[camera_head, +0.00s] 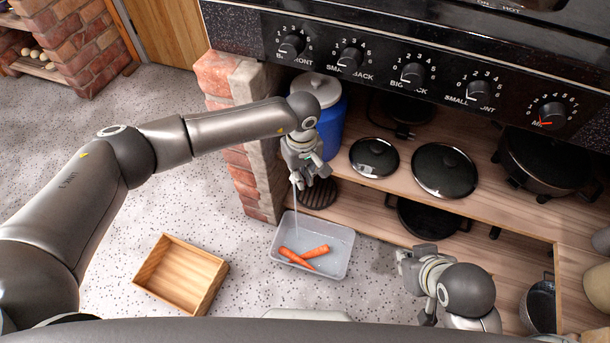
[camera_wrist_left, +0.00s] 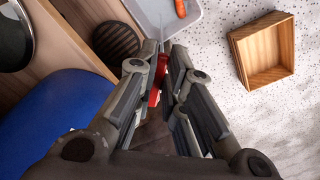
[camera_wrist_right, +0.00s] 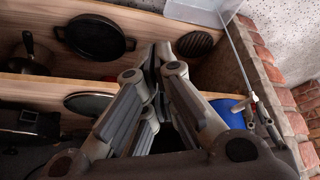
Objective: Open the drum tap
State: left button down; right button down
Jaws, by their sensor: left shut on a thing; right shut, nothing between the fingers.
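The blue drum (camera_head: 332,125) with a pale lid stands at the shelf's left end; its blue side shows in the left wrist view (camera_wrist_left: 72,112). My left gripper (camera_head: 316,178) is at the drum's front. In the left wrist view its fingers (camera_wrist_left: 160,52) are shut on the red tap handle (camera_wrist_left: 158,80), partly hidden by them. A thin stream of water (camera_head: 296,212) runs down from the tap into a clear grey tub (camera_head: 343,262) on the floor. My right gripper (camera_head: 402,258) is shut and empty, right of the tub; its closed fingers show in the right wrist view (camera_wrist_right: 160,62).
Carrots (camera_head: 304,252) lie in the tub. An empty wooden box (camera_head: 180,270) stands left of it on the speckled floor. Pans and lids (camera_head: 443,170) fill the shelves under the stove's knob panel (camera_head: 395,60). A brick pillar (camera_head: 245,165) is left of the drum.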

pick_arm(q)
jog(key=shift+s+a+m+b, duration=0.1)
jog(key=shift+a+m+b, duration=0.25)
jog(key=shift+m, duration=0.3)
jog(key=shift+s+a+m+b, duration=0.1)
jog(key=shift+m+b, duration=0.35)
jog(key=shift+m, duration=0.2)
pick_arm(e)
jog(key=w+a+r+t+y, duration=0.1)
jog(key=w+a+r+t, duration=0.2)
jog(key=w, duration=0.6)
jog(key=shift+r+t, duration=0.95)
jog(key=shift+t, duration=0.25)
pick_arm(q)
jog(key=shift+w, duration=0.1)
jog(key=c, duration=1.5)
grip_release()
notch_tip(320, 180, up, 12)
jog(key=shift+r, duration=0.1)
